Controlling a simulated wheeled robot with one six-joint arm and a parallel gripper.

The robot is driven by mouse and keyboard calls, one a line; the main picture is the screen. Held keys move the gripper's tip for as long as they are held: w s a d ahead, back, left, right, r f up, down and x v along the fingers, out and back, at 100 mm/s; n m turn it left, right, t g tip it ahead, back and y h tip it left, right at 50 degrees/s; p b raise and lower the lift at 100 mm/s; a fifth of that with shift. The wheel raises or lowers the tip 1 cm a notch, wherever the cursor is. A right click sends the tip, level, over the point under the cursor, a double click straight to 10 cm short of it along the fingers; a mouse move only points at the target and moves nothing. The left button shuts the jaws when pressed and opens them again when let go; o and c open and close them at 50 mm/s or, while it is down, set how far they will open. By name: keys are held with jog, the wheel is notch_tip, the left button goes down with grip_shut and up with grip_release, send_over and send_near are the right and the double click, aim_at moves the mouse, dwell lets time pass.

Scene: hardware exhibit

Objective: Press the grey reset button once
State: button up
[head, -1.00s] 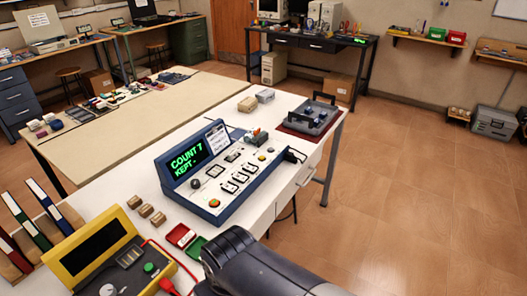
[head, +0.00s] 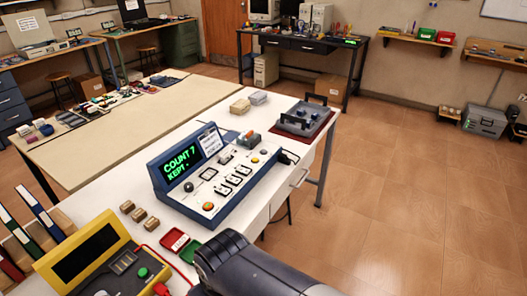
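A blue-framed console (head: 245,192) with a white sloping panel stands on the white table. Its screen (head: 181,163) reads "COUNT 7" and "KEPT -" in green. The panel carries a red-orange button (head: 207,206), a black knob (head: 188,187), a yellow button (head: 255,160) and several small switches (head: 234,180). I cannot make out for certain which control is the grey reset button. My dark arm link shows at the bottom centre, in front of the console's near side. My gripper's fingers are not in view.
A yellow device (head: 84,262) with a green button (head: 143,272) stands at the front left. A grey tray (head: 303,119) sits behind. The floor at right is clear.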

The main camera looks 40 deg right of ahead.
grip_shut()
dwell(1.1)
